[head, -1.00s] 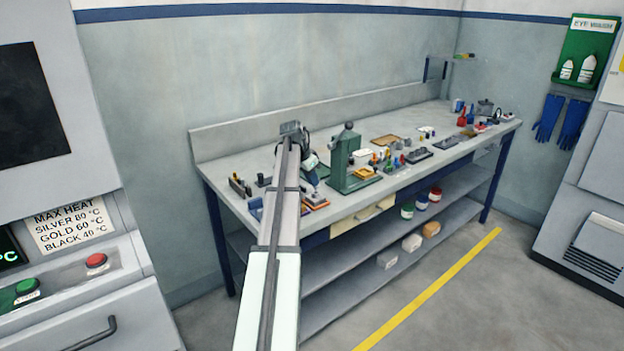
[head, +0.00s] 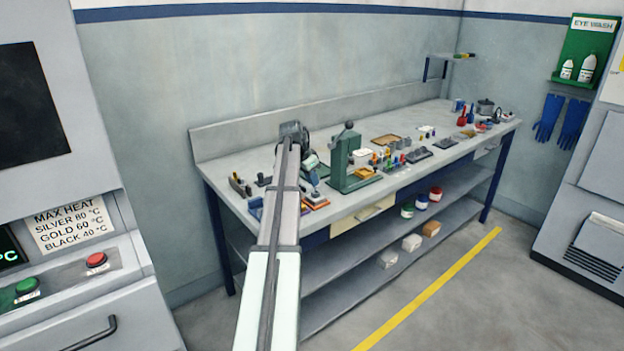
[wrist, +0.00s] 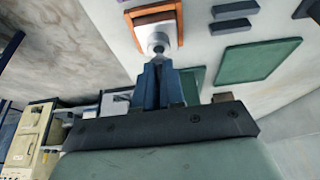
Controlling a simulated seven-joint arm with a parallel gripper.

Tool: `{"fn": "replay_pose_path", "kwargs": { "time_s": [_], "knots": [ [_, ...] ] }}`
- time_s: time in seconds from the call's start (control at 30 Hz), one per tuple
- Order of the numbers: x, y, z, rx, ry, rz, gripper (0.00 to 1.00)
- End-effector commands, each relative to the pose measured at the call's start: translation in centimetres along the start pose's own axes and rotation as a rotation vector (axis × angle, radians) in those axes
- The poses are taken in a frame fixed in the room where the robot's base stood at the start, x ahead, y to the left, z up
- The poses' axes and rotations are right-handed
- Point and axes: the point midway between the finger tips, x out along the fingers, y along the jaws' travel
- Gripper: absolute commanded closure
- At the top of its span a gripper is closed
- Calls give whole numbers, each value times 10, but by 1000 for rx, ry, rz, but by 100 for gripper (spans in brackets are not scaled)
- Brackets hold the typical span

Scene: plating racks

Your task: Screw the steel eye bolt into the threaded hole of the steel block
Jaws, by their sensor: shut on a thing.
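In the wrist view my gripper (wrist: 157,68) has its blue fingers closed together on the grey steel eye bolt (wrist: 157,44), which sticks out past the fingertips. The steel block (wrist: 154,19) shows as a grey face inside an orange-brown frame, straight beyond the bolt. The bolt's far end appears against the block's face; I cannot tell whether it is in the threaded hole, which is hidden. In the head view my gripper (head: 315,188) is low over the front left part of the bench, at an orange-edged piece (head: 317,205). Bolt and block are too small to make out there.
A green press (head: 345,165) stands on the bench (head: 235,165) just right of my gripper. Small dark items (head: 240,185) lie to its left. Several small parts and trays crowd the bench further right.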

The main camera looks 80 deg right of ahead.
Motion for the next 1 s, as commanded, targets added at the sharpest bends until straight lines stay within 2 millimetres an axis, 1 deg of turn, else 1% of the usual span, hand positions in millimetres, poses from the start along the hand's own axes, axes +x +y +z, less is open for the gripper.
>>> {"fn": "replay_pose_path", "kwargs": {
  "time_s": [1.0],
  "knots": [
    [15, 0, 6, 0, 0, 0, 100]
  ]
}}
